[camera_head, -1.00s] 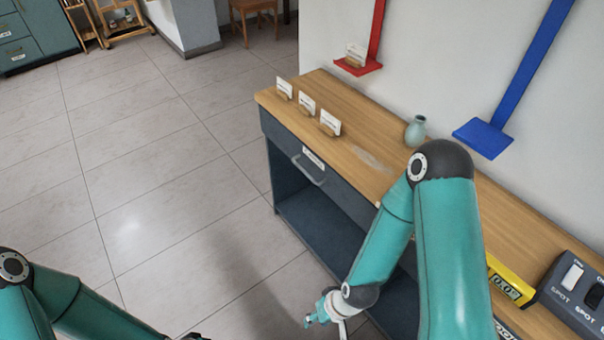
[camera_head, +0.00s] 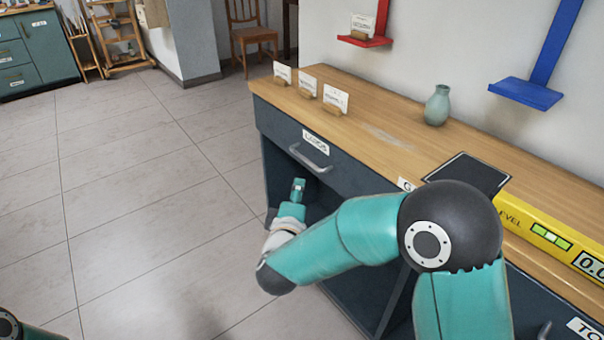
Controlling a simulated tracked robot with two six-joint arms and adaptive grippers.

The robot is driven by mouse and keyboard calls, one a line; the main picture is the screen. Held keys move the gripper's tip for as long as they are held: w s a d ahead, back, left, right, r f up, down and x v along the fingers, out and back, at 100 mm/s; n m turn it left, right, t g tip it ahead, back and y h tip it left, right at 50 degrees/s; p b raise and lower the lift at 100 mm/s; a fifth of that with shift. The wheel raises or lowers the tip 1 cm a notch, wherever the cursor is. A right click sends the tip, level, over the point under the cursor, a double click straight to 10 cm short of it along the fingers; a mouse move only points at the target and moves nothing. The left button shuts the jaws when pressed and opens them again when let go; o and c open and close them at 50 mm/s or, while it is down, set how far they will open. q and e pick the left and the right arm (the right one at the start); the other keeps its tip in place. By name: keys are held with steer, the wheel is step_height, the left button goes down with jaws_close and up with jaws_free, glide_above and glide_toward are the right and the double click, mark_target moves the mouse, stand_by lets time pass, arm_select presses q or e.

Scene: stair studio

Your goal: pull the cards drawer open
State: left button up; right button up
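The cards drawer (camera_head: 345,178) is the dark blue-grey front at the left end of the wooden-topped bench. It has a white label (camera_head: 316,142) and a grey bar handle (camera_head: 309,160). The drawer looks closed, flush with the bench front. My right gripper (camera_head: 298,186) is just below and in front of the handle, pointing towards it, and appears apart from it. Its fingers are small and partly hidden by its own body, so their opening cannot be told. My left gripper is out of view; only a bit of my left arm shows at the bottom left.
The bench top (camera_head: 400,120) holds several card stands, a green vase (camera_head: 437,105), a dark flat panel (camera_head: 468,173) and a yellow level (camera_head: 548,235). Red (camera_head: 366,41) and blue (camera_head: 527,92) wall ledges are behind. An open shelf space lies below the drawer. The floor at left is clear.

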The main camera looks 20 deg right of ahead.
mark_target(305, 158)
steer(key=b+x, duration=0.3)
steer(key=x, duration=1.3)
steer(key=shift+w+d+r, duration=0.1)
steer(key=shift+w, duration=0.2)
jaws_close()
